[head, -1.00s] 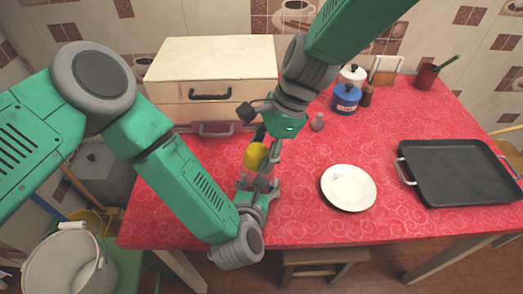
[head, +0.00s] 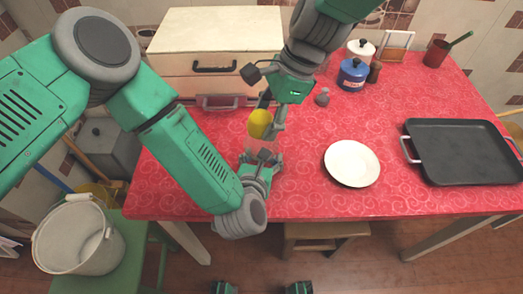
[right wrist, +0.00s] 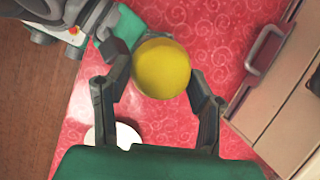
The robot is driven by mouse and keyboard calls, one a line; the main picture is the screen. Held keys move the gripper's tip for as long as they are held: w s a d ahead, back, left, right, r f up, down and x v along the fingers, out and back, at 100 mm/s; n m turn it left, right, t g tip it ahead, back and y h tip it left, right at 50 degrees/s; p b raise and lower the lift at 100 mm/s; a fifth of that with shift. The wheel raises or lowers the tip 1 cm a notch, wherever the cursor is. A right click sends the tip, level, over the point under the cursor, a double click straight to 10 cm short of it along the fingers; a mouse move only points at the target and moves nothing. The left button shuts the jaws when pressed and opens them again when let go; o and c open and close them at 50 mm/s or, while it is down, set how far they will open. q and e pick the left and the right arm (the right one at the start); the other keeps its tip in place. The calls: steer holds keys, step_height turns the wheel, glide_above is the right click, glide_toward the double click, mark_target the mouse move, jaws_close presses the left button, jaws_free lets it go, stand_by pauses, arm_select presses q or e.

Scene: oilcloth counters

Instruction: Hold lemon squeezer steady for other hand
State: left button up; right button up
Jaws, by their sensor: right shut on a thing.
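A round yellow lemon-like object (head: 259,124) is in my right gripper (head: 269,118), above the table. In the right wrist view the yellow object (right wrist: 162,68) sits between the two fingers of the right gripper (right wrist: 158,78). My left gripper (head: 262,162) is low over the front edge of the table, below the yellow object. A faint, see-through shape (head: 266,149) shows at the left gripper; it may be the lemon squeezer, but I cannot tell for certain. The left fingers are too small and covered to read.
A white plate (head: 352,163) and a black tray pan (head: 462,152) lie to the right. A blue canister (head: 352,75) and a small grey item (head: 322,97) stand behind. A drawer cabinet (head: 215,62) is at the back left. A bucket (head: 77,236) stands at the left.

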steer(key=shift+f, duration=0.15)
steer(key=shift+f, duration=1)
steer(key=shift+r, duration=1)
stand_by(0.4)
steer(key=shift+f, duration=1.05)
steer(key=shift+r, duration=0.15)
steer(key=shift+r, duration=0.9)
